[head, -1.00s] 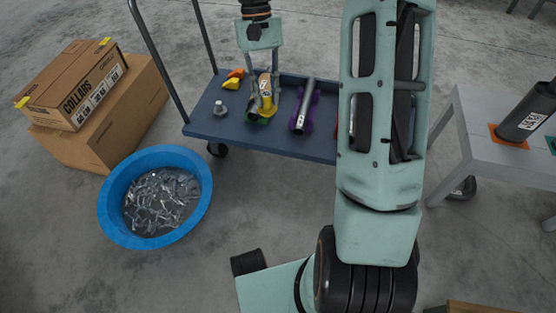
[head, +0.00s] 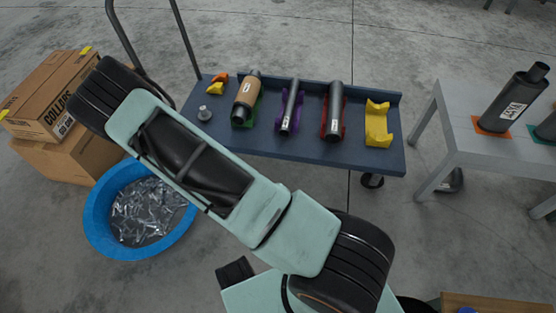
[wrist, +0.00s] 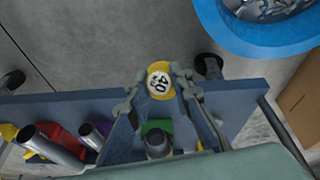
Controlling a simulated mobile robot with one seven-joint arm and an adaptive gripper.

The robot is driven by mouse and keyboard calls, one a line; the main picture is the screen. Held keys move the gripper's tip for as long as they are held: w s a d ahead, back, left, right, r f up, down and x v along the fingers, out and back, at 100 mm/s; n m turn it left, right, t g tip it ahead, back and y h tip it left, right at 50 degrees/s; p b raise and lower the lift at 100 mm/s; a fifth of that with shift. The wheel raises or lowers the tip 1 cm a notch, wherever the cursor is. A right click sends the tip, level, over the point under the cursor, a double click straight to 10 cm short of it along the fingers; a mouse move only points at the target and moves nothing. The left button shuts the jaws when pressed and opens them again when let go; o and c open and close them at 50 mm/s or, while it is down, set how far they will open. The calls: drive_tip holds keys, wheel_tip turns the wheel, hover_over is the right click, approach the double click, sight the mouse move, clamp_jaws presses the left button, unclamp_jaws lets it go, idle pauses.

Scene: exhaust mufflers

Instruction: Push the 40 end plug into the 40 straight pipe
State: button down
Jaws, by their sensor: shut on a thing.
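In the wrist view, my gripper (wrist: 158,88) is shut on the 40 end plug (wrist: 159,69), a yellow round plug with a white label reading "40". It appears near the cart's front edge. The gripper does not show in the head view. Grey pipes lie on the blue cart: a slim one in a purple cradle (head: 289,105) and a thicker one in a red cradle (head: 334,108). Their labels are too small to read, so I cannot tell which is the 40 straight pipe.
The cart (head: 365,165) also bears a yellow cradle (head: 377,125), orange and yellow pieces (head: 217,86) and a small grey part (head: 205,113). A blue tub (head: 95,225) of metal parts and cardboard boxes (head: 40,105) stand left. A grey table (head: 462,145) with dark mufflers stands right.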

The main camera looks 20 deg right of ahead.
drive_tip(key=s+d+f+m+t+h, duration=0.2)
drive_tip(key=d+f+t+h, duration=0.2)
drive_tip(key=d+f, duration=0.9)
drive_tip(key=s+d+r+t+h+b, duration=0.1)
drive_tip(key=d+r+t, duration=0.2)
drive_tip(key=d, duration=0.9)
wheel_tip(320, 180, up, 2)
drive_tip(key=shift+s+d+n+t+h, duration=0.25)
drive_tip(key=shift+s+n+t+h, duration=0.05)
drive_tip(key=shift+s+n+t, duration=0.1)
drive_tip(key=shift+b, duration=0.35)
drive_tip(key=shift+w+d+b, duration=0.15)
drive_tip(key=shift+w+d, duration=0.4)
drive_tip(key=shift+w, duration=0.25)
drive_tip(key=shift+w+d+b, duration=0.15)
drive_tip(key=shift+w+d, duration=0.35)
drive_tip(key=shift+w, duration=0.3)
drive_tip(key=shift+w+d+b, duration=0.15)
drive_tip(key=shift+w+d, duration=0.4)
drive_tip(key=shift+w, duration=0.25)
